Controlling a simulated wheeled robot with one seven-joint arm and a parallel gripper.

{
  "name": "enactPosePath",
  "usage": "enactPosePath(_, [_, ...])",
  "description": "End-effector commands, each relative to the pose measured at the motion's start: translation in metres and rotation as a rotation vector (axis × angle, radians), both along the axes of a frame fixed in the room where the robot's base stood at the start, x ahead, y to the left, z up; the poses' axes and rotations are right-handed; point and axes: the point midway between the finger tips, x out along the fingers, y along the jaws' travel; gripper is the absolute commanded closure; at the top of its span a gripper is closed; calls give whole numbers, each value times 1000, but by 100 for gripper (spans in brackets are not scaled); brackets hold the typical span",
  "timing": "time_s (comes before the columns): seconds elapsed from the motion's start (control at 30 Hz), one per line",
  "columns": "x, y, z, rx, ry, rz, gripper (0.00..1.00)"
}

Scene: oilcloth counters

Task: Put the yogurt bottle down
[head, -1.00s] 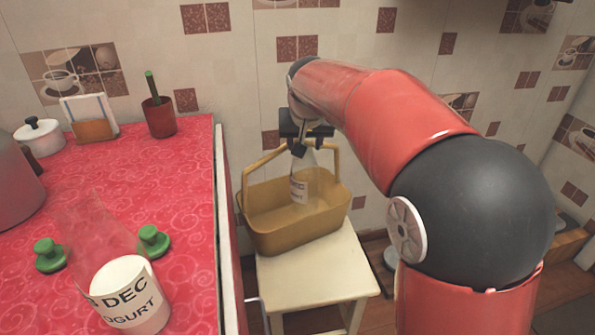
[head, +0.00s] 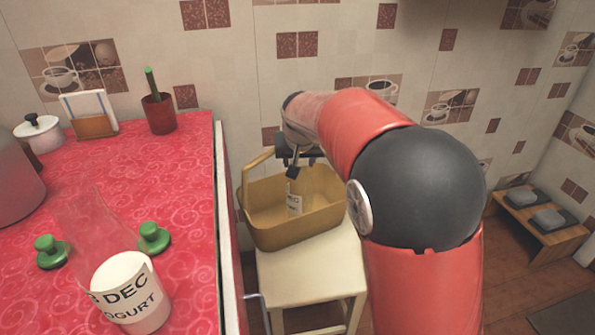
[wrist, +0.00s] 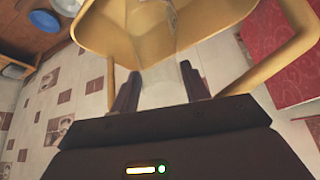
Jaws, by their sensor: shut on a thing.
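A clear yogurt bottle with a white label (head: 295,204) is in my gripper (head: 293,168), its lower part inside the yellow basket (head: 283,232). I cannot tell whether its base touches the basket's floor. The basket stands on a cream stool (head: 310,270). In the wrist view, my gripper (wrist: 160,78) is shut on the clear bottle (wrist: 158,45), with the basket's wall and handle around it. A second clear bottle, labelled yogurt (head: 130,292), stands on the red counter at the front left.
The red oilcloth counter (head: 150,180) ends just left of the basket. On it are two green knobbed items (head: 153,238), a red pot (head: 159,115), a napkin holder (head: 95,126) and a white lidded pot (head: 38,133). A low wooden rack (head: 545,222) stands at the right.

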Motion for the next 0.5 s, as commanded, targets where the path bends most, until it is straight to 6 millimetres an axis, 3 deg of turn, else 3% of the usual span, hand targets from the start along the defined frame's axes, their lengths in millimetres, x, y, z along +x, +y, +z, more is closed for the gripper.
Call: enactPosePath(0.5, [7, 4, -37, 0, -3, 1, 100])
